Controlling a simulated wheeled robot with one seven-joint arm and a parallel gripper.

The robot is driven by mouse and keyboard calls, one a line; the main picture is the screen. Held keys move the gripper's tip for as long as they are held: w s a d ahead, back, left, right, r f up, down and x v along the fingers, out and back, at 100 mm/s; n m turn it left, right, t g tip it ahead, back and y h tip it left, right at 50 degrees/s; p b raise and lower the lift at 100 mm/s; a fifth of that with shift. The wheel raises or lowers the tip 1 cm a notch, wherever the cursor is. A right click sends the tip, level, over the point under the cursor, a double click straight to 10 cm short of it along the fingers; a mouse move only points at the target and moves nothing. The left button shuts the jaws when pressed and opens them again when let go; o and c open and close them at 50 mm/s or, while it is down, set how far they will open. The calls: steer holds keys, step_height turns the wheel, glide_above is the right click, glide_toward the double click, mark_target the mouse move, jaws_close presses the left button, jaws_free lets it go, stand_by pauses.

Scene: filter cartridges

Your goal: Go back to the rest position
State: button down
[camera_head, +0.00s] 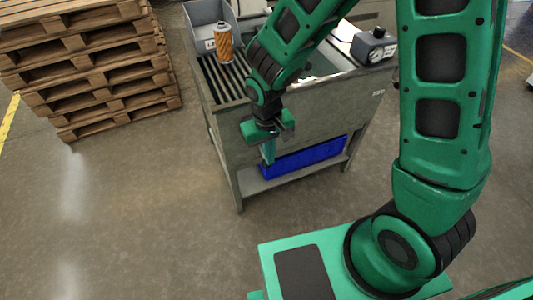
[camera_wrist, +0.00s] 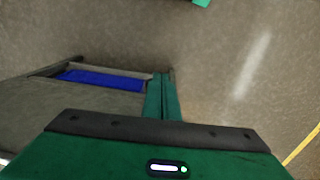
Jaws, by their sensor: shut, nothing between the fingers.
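My gripper (camera_head: 268,152) hangs fingers-down in front of the grey workbench (camera_head: 290,125) in the head view. Its fingers are together with nothing between them. In the wrist view the shut fingers (camera_wrist: 161,95) point over the bare floor, beside the bench's lower shelf. My arm hides part of the bench top.
A blue bin (camera_head: 302,158) lies on the bench's lower shelf, and it also shows in the wrist view (camera_wrist: 103,80). Stacked wooden pallets (camera_head: 95,75) stand left. The floor in front is clear.

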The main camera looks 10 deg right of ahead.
steer(key=shift+s+d+r, duration=0.2)
steer(key=shift+s+r, duration=1.15)
steer(key=s+d+r+m, duration=0.1)
steer(key=d+r+m, duration=0.1)
steer(key=d+r, duration=0.5)
steer(key=s+d+r+m, duration=0.15)
steer(key=d+r, duration=0.25)
steer(key=d, duration=0.7)
steer(key=s+d+r+m, duration=0.5)
steer(key=s+d, duration=0.5)
steer(key=s, duration=0.2)
steer(key=shift+s+r+y, duration=0.3)
steer(key=shift+r+y, duration=0.1)
steer(key=shift+r, duration=0.15)
steer(key=shift+d, duration=0.1)
steer(key=shift+w+f, duration=0.25)
steer(key=shift+w, duration=0.4)
